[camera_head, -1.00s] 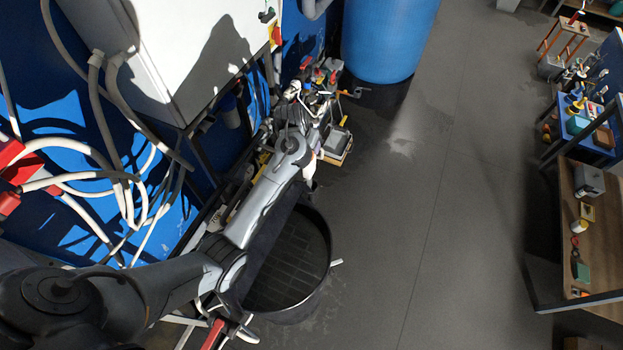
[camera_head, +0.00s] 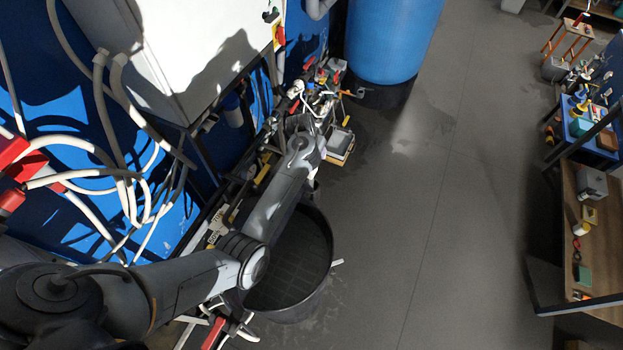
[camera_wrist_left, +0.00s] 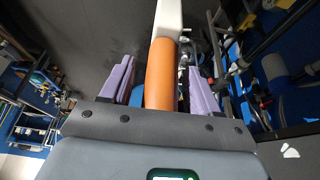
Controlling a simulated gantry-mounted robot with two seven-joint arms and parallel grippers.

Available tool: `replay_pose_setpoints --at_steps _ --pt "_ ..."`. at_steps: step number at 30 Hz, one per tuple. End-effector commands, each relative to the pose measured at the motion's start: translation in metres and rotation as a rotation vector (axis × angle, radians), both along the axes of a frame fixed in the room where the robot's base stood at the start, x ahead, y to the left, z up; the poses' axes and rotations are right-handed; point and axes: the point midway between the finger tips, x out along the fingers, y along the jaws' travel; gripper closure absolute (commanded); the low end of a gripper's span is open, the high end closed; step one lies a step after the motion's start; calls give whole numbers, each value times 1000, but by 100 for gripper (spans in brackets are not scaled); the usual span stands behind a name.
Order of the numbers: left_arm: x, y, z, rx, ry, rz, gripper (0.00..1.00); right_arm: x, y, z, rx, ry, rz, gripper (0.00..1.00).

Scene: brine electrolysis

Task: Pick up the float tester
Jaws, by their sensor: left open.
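An orange cylinder (camera_wrist_left: 160,75) with a white end (camera_wrist_left: 168,18), which looks like the float tester, stands out in the left wrist view. My left gripper (camera_wrist_left: 160,84) has its two purple fingers open, one on each side of the orange part. I cannot tell whether either finger touches it. In the head view my left arm reaches toward the cluttered strip below the cabinet, and my left gripper (camera_head: 318,112) is small and partly hidden by its wrist. I cannot pick out the orange cylinder there. My right gripper is out of view.
Tools and pipes crowd around the left gripper. A large blue barrel (camera_head: 393,40) stands behind, a black round tub (camera_head: 290,265) in front. A white cabinet (camera_head: 195,50) and hanging hoses (camera_head: 125,150) are at left. The grey floor (camera_head: 430,200) is open toward the workbench (camera_head: 570,220).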

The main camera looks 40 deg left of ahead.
Motion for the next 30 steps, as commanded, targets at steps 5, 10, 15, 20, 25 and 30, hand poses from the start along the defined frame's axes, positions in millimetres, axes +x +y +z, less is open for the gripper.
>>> replay_pose_setpoints --at_steps 5,10,15,20,25,30 --pt "0 0 0 0 0 0 51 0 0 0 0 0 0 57" --pt "0 0 0 0 0 0 77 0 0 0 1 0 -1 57" --pt "0 0 0 0 0 1 100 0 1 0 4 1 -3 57" --pt "0 0 1 0 -1 1 100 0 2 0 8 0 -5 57" --pt "0 0 1 0 -2 1 100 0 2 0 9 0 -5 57" --pt "0 0 4 0 -2 1 100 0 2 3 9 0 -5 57"
